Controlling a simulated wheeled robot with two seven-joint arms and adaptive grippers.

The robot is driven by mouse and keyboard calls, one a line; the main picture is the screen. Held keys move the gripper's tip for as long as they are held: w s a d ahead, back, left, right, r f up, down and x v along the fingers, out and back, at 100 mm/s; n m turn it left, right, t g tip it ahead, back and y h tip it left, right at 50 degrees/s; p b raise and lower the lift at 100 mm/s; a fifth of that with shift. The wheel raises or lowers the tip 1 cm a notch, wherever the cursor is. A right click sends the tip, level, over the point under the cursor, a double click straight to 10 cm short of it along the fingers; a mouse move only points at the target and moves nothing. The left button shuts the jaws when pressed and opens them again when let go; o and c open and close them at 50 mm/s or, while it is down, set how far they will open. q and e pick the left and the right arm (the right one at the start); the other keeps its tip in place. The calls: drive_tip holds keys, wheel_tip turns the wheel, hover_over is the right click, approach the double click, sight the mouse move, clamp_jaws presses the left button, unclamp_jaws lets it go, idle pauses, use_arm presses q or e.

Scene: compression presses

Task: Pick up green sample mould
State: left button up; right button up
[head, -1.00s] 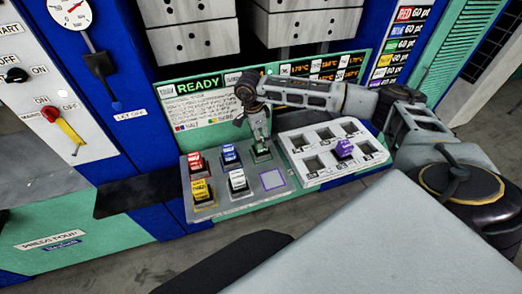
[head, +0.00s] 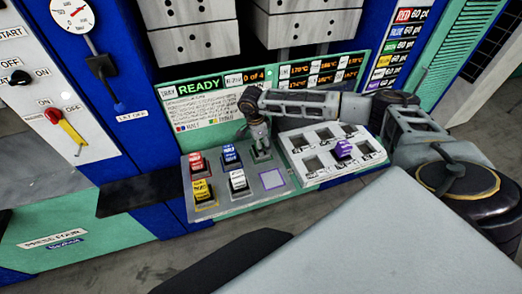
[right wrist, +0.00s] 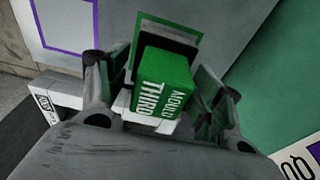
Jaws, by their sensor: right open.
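The green sample mould (right wrist: 162,82) shows in the right wrist view, with white lettering "THIRD MOULD" on its top. It stands in its green-outlined place on the grey tray (head: 225,204). My right gripper (right wrist: 160,95) is open, with one finger on either side of the mould. I cannot tell whether the fingers touch it. In the head view my right gripper (head: 261,153) points down at the tray's back right, and it mostly hides the green mould there. My left gripper is not in view.
Red (head: 197,163), blue (head: 231,154), yellow (head: 202,191) and white (head: 238,180) moulds stand close by on the tray. The purple-outlined place (head: 272,179) is empty. A white rack (head: 306,176) at right holds a purple mould (head: 343,149). The press panel (head: 215,105) rises behind.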

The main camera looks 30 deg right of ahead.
clamp_jaws()
drive_tip(key=shift+r, duration=0.1)
idle(0.3)
drive_tip(key=shift+w+r, duration=0.1)
drive_tip(key=shift+r, duration=0.4)
drive_tip(key=shift+r+b, duration=0.75)
drive_tip(key=shift+r, duration=3.75)
